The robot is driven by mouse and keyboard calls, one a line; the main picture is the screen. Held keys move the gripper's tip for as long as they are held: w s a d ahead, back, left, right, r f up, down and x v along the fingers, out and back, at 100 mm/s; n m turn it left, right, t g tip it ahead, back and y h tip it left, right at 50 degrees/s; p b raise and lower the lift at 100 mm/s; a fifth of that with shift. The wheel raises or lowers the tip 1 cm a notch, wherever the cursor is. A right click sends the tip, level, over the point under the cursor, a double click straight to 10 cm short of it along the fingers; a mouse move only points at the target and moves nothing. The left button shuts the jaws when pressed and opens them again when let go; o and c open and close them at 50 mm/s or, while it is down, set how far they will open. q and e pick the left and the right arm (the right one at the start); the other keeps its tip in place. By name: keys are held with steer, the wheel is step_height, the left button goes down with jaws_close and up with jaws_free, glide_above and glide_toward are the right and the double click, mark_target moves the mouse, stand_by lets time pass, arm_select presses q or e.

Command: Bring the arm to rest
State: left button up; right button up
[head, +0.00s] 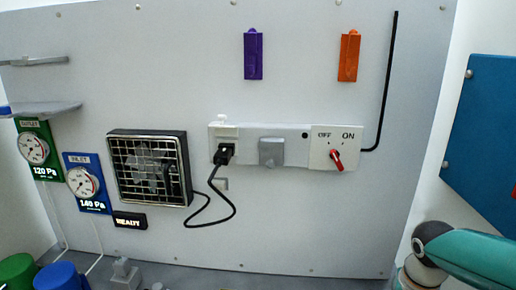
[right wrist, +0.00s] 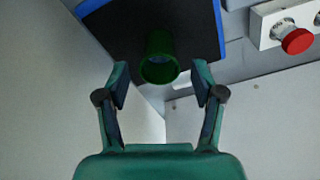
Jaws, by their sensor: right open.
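My right gripper (right wrist: 160,78) shows in the right wrist view with its two teal and dark fingers spread apart. Nothing is held between them. A green cup-like cylinder (right wrist: 160,58) appears beyond the fingertips, in line with the gap; how far off it is I cannot tell. In the head view a teal link of my right arm (head: 478,257) enters at the lower right, in front of the wall and clear of the switch panel. My left gripper is in neither view.
The grey wall panel carries a fan (head: 149,168), a power strip (head: 222,131) with a plugged cord, a red switch knob (head: 337,160) and two gauges (head: 86,182). In the right wrist view, a dark blue-edged surface (right wrist: 115,28) and a red button (right wrist: 297,40) lie beyond the gripper.

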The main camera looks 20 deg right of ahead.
step_height(320, 180, down, 2)
steer(key=shift+d+f, duration=0.1)
steer(key=shift+w, duration=0.1)
step_height(320, 180, up, 20)
steer(key=p, duration=0.1)
steer(key=w+a+f+b, duration=0.2)
steer(key=w+f, duration=1.3)
steer(key=f, duration=0.2)
steer(key=shift+w+a+f, duration=0.15)
steer(key=shift+w+a, duration=0.15)
steer(key=shift+a+f, duration=0.1)
